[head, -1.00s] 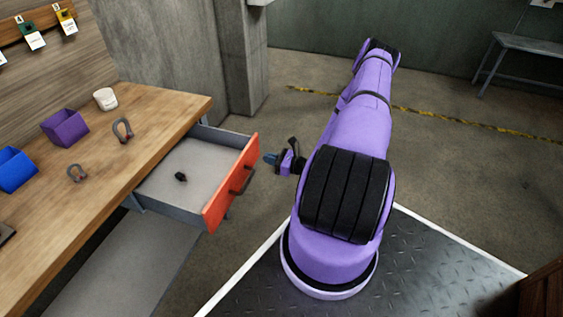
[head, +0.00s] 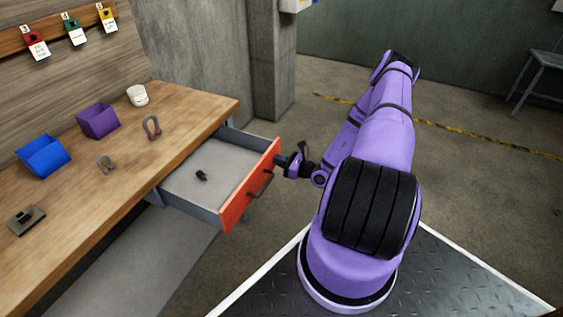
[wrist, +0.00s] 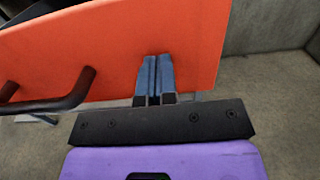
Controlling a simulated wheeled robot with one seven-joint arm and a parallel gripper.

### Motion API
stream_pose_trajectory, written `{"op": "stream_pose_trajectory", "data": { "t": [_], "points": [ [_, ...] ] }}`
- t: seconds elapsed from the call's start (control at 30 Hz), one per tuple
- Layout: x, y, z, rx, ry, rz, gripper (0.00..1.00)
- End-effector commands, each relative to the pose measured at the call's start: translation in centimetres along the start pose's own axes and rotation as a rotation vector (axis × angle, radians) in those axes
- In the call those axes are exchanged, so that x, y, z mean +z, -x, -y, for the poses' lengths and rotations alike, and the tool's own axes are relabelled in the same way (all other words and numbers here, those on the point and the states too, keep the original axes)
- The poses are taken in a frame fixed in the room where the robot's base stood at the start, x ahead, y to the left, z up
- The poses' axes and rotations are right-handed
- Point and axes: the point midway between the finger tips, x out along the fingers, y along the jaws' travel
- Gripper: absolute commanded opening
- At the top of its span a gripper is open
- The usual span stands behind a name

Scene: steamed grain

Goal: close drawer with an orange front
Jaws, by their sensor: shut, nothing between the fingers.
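The drawer with an orange front (head: 250,186) stands pulled out from the wooden workbench, with its grey inside in view. A small black object (head: 201,175) lies in it. A dark bar handle (head: 261,183) is on the front. My gripper (head: 282,161) is at the outer face of the front, near its far end. In the wrist view, my gripper (wrist: 154,62) is shut and empty, its blue fingertips at the orange front (wrist: 130,40), to the right of the handle (wrist: 70,97). Whether the tips touch the face is hard to tell.
The workbench (head: 120,180) carries a blue bin (head: 43,157), a purple bin (head: 98,121), a white cup (head: 138,95) and two shackle-like pieces. A concrete pillar (head: 270,60) stands behind the drawer. Open floor lies beyond my arm.

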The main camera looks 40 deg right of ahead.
Motion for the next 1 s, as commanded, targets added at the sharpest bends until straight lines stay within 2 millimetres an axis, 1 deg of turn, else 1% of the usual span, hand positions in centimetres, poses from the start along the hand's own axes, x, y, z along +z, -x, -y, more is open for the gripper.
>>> {"op": "stream_pose_trajectory", "data": {
  "t": [0.17,0.27,0.5,0.7,0.9,1.0],
  "points": [
    [0.1,-3.3,-0.1,0.004,0.001,0.003,0.00],
    [0.1,-5.8,-0.1,0.005,0.001,0.003,0.00],
    [0.0,-12.5,-0.2,0.005,0.001,0.003,0.00],
    [0.0,-17.8,-0.2,0.004,0.002,0.002,0.00],
    [0.0,-22.0,-0.2,0.003,0.000,0.002,0.00],
    [0.0,-23.5,-0.1,0.001,0.001,0.001,0.00]
  ]
}}
